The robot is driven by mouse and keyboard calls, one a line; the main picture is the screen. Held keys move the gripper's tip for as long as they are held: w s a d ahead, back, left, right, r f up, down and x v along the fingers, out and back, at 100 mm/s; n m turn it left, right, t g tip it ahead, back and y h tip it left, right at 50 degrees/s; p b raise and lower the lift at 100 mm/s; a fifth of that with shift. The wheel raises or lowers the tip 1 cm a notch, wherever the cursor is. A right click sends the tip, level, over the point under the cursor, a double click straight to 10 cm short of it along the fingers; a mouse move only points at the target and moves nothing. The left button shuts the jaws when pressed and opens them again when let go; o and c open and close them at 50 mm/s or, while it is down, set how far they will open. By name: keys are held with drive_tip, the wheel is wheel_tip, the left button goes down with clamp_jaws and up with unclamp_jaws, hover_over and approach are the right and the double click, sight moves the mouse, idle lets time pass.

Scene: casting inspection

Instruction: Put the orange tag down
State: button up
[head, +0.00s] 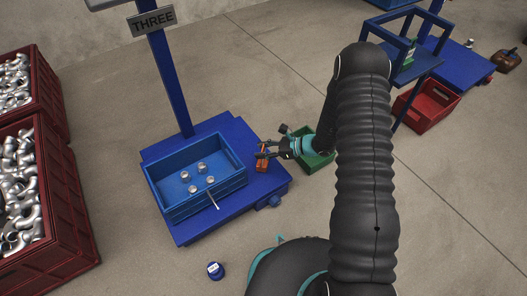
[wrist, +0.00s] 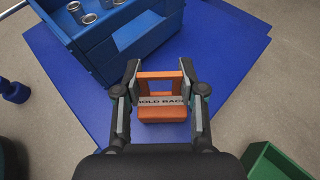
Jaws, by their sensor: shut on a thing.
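The orange tag (wrist: 160,113) is an orange frame with a grey plate reading "HOLD BACK". My gripper (wrist: 160,92) is shut on it, with a finger at each side of the tag. In the head view the tag (head: 262,160) is at my gripper (head: 261,149), over or on the right part of the blue platform (head: 262,186). It is just right of the blue crate. I cannot tell whether the tag touches the platform.
The blue crate (head: 168,214) on the platform holds several small metal cans. A post with a "THREE" sign (head: 152,18) stands behind it. A green bin (head: 318,162) is on the floor to the right. Red crates (head: 75,235) of metal castings stand at left.

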drive_tip(key=shift+f, duration=0.3)
drive_tip(key=shift+f, duration=0.1)
drive_tip(key=o, duration=1.1)
drive_tip(key=shift+o, duration=0.2)
